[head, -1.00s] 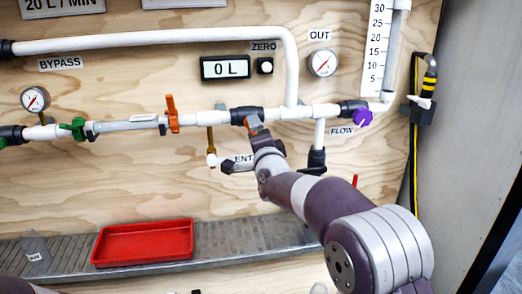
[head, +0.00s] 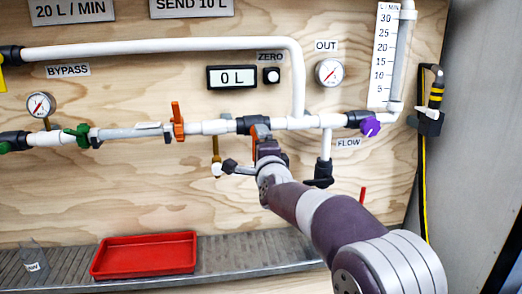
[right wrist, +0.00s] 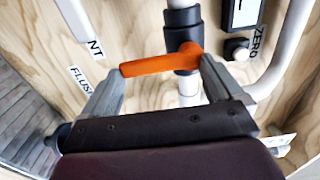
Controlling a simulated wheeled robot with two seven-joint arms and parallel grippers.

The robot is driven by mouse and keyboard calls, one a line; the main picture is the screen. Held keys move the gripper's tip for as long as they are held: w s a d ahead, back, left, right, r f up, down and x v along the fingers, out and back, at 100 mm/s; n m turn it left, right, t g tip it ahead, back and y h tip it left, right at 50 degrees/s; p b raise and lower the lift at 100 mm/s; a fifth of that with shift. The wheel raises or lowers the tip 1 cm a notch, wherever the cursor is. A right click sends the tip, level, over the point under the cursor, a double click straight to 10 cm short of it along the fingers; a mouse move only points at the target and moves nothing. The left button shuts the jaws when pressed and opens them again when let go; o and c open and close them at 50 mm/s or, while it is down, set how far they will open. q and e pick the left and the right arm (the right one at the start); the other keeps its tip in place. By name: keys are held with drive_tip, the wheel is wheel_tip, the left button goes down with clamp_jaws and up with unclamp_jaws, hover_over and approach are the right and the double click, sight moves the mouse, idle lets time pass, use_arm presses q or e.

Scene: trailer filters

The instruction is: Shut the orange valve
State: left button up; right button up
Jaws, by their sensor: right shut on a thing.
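An orange lever handle (right wrist: 160,62) sits on a black valve body (right wrist: 182,35) in the right wrist view. It lies roughly crosswise to the pipe, slightly tilted. My right gripper (right wrist: 163,68) is shut on this handle, with one finger at each end of it. In the head view my right gripper (head: 265,143) is at the pipe, right of centre, and hides most of this handle. A second orange handle (head: 178,121) stands upright across the pipe further left, with nothing touching it. My left gripper is not in view.
A green valve (head: 82,136) is at the left and a purple FLOW knob (head: 370,127) at the right on the same pipe. A red tray (head: 145,255) lies on the ledge below. A drain fitting (head: 323,172) hangs close right of my gripper.

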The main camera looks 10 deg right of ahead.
drive_tip(key=o, duration=1.1)
drive_tip(key=shift+f, duration=0.1)
drive_tip(key=shift+o, duration=0.2)
drive_tip(key=shift+s, duration=0.1)
drive_tip(key=s, duration=1.2)
drive_tip(key=shift+s+d+b, duration=0.2)
drive_tip(key=shift+s+b, duration=0.05)
drive_tip(key=shift+b, duration=0.1)
